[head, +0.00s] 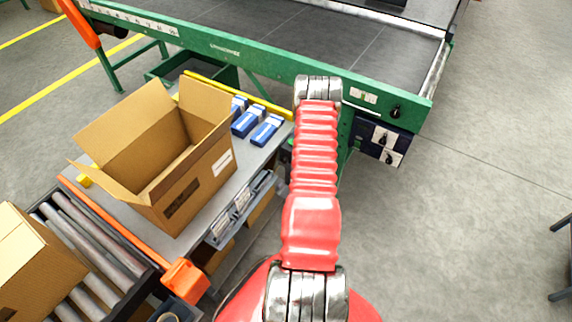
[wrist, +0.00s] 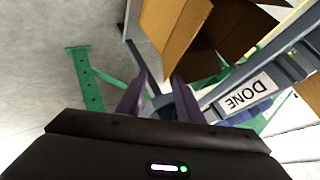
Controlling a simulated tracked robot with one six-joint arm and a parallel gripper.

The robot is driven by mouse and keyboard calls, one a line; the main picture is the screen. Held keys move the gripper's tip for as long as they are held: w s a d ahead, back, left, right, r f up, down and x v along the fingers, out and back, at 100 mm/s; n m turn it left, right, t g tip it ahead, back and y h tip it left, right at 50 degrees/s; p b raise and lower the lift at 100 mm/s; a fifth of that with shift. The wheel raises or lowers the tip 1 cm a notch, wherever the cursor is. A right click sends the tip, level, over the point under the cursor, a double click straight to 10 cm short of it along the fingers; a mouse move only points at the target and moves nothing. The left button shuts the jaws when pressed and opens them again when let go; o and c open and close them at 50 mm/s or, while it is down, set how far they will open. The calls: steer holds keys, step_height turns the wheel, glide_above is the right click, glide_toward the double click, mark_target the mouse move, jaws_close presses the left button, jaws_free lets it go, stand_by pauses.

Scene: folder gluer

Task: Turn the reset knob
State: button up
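Several black knobs show at the right end of the green machine in the head view: one knob (head: 396,111) on the green frame, and an upper knob (head: 382,137) and a lower knob (head: 389,157) on white plates of a dark control box (head: 372,142). I cannot read which is the reset knob. My red arm reaches toward the machine just left of them, and its gripper is hidden there. In the wrist view my gripper (wrist: 161,78) has two dark purple fingers apart, with nothing visible between them. No knob shows in that view.
An open cardboard box (head: 190,165) stands on the grey table, with blue packs (head: 267,130) beside it. A roller conveyor (head: 95,240) carries another box (head: 35,265). A "DONE" label (wrist: 247,92) shows in the wrist view.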

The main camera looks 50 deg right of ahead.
mark_target(285, 162)
steer(key=s+r+m+t+h, duration=0.1)
steer(key=m+t+h, duration=0.1)
steer(key=s+r+m+t+h, duration=0.1)
steer(key=m+t+h, duration=0.1)
steer(key=m, duration=0.1)
steer(key=s+r+m+t+h, duration=0.1)
steer(key=s+m+t+h, duration=0.1)
steer(key=shift+a+r+m, duration=0.25)
steer(key=shift+r+m, duration=0.05)
steer(key=shift+r, duration=0.1)
steer(key=x, duration=1.4)
steer(key=shift+c, duration=0.4)
steer(key=shift+s, duration=0.1)
steer(key=c, duration=0.7)
steer(key=shift+o, duration=0.2)
